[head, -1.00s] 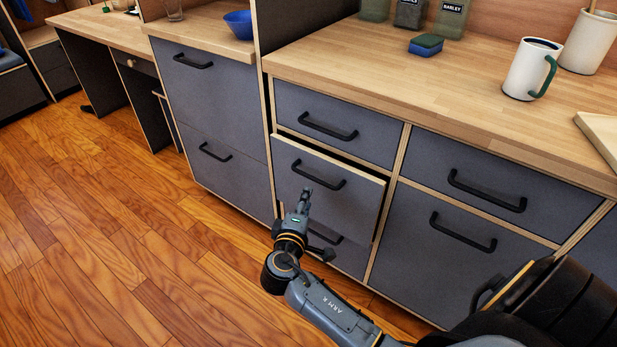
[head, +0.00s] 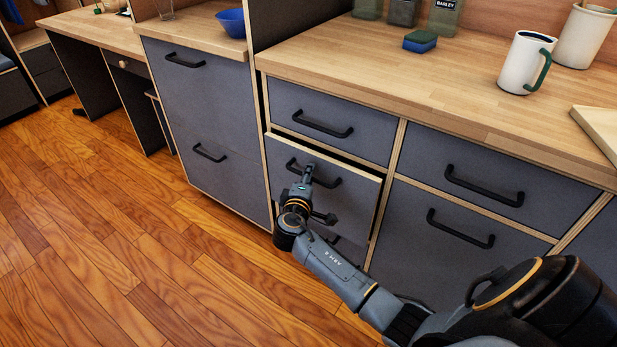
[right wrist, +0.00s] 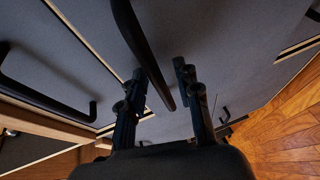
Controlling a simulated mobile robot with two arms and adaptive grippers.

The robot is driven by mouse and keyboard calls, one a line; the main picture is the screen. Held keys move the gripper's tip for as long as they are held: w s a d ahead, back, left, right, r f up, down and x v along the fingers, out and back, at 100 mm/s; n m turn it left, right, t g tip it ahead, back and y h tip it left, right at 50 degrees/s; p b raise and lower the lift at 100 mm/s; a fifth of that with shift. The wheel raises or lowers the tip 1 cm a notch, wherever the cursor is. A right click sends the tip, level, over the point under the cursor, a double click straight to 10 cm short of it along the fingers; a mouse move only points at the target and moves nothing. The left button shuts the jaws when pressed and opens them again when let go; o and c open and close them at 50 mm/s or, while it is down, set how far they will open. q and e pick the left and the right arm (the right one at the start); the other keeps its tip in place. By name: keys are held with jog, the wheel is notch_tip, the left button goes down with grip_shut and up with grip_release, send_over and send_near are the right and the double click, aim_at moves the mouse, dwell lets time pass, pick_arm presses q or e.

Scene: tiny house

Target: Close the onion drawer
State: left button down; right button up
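One drawer (head: 350,203) in the grey cabinet stands slightly open, its front edge proud of the frame and a dark gap along its top. I take it as the onion drawer, but its contents are hidden. Its black bar handle (head: 331,183) runs across the upper front. My right gripper (head: 308,172) is at this handle. In the right wrist view the gripper (right wrist: 160,72) has its fingers apart, with the black handle bar (right wrist: 143,45) showing between them. I cannot tell whether they touch it. My left gripper is not in view.
A shut drawer (head: 350,145) lies directly above, and a shut front (head: 440,270) lies to the right. The wooden counter (head: 400,75) above holds a mug (head: 521,75) and a sponge (head: 419,42). The wooden floor (head: 110,240) to the left is clear.

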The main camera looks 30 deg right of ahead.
aim_at(317, 169)
grip_shut()
